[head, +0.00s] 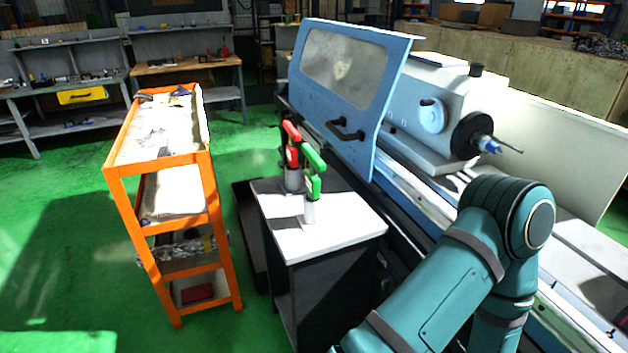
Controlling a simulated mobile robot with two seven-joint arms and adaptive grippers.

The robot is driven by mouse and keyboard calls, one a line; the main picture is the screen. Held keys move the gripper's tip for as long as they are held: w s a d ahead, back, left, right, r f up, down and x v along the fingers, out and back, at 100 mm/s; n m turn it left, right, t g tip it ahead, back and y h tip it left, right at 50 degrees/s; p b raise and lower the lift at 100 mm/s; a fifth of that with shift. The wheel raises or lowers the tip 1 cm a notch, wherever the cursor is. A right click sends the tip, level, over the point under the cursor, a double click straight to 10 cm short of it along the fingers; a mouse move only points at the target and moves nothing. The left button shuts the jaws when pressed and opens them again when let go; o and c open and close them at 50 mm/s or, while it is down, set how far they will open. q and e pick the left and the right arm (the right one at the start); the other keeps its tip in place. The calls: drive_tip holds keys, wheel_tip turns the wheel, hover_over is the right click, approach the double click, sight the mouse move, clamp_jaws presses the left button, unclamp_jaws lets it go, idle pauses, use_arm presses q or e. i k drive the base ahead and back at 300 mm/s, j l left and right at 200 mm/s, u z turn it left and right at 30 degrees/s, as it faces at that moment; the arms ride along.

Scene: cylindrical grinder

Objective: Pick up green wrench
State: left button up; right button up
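A green wrench (314,173) stands upright on the white top of a small dark cabinet (347,222), in the middle of the head view. Its upper part is green and its lower end is pale grey. A similar red wrench (291,146) stands just behind it to the left, partly covered by the green one. My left arm and gripper are not in view.
An orange shelf cart (114,170) stands left of the cabinet, with green floor between. The blue-and-white grinder (365,110) with its tilted door is close behind and to the right. Workbenches (180,66) line the back. Open floor lies at the left.

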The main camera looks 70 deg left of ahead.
sight(313, 186)
drive_tip(key=u, duration=2.45)
drive_tip(key=z, duration=2.55)
drive_tip(key=u, duration=2.25)
